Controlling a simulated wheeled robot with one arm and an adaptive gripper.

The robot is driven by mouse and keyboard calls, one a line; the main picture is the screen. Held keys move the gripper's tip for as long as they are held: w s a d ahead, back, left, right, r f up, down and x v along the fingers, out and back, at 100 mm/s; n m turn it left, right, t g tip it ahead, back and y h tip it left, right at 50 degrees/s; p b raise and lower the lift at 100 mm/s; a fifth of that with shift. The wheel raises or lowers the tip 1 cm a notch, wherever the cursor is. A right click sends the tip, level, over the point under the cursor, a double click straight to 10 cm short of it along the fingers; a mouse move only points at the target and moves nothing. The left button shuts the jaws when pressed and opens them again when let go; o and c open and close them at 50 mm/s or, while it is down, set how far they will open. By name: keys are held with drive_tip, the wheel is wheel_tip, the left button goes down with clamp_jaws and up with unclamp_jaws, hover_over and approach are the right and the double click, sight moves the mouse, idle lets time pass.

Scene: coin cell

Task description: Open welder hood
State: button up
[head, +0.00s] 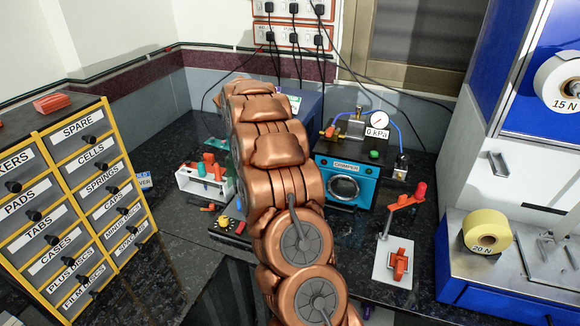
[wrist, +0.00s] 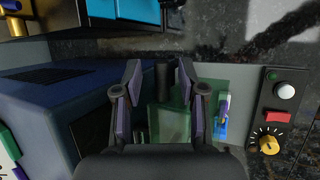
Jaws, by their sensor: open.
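In the wrist view, a translucent green panel (wrist: 173,124), which looks like the welder hood, lies below my gripper. A dark upright bar (wrist: 162,79), possibly its handle, shows between the fingertips. My gripper (wrist: 158,75) is open, with one finger on each side of the bar. I cannot tell whether either finger touches it. The hood looks closed, but its hinge and lower edge are hidden by my gripper. In the head view, my arm hides the gripper and most of the welder.
A dark blue box (wrist: 45,85) stands close on the left in the wrist view. A control panel (wrist: 278,110) with a white button, red switch and yellow knob is on the right. In the head view, the blue crimper (head: 372,180) and a red-handled press (head: 405,200) stand right of my arm.

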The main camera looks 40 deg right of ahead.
drive_tip(key=v, duration=1)
drive_tip(key=shift+w+a+r, duration=0.1)
drive_tip(key=shift+a+r, duration=0.05)
drive_tip(key=shift+r, duration=0.2)
drive_tip(key=shift+a, duration=0.2)
drive_tip(key=s+a+r+m+t+y, duration=0.1)
drive_tip(key=s+a+y, duration=0.1)
drive_tip(key=s+a, duration=0.7)
drive_tip(key=s+a+r+y, duration=0.15)
drive_tip(key=s+a, duration=0.45)
drive_tip(key=a, duration=0.6)
drive_tip(key=s+a+f+m+y, duration=0.1)
drive_tip(key=s+a+f, duration=0.1)
drive_tip(key=s+a, duration=0.4)
drive_tip(key=s+a+f+m+y, duration=0.1)
drive_tip(key=s+a, duration=0.6)
drive_tip(key=s, duration=0.9)
drive_tip(key=shift+a+f+m, duration=0.15)
drive_tip(key=shift+f+m, duration=0.35)
drive_tip(key=shift+f, duration=0.5)
drive_tip(key=shift+s+y, duration=0.15)
drive_tip(key=shift+y, duration=0.1)
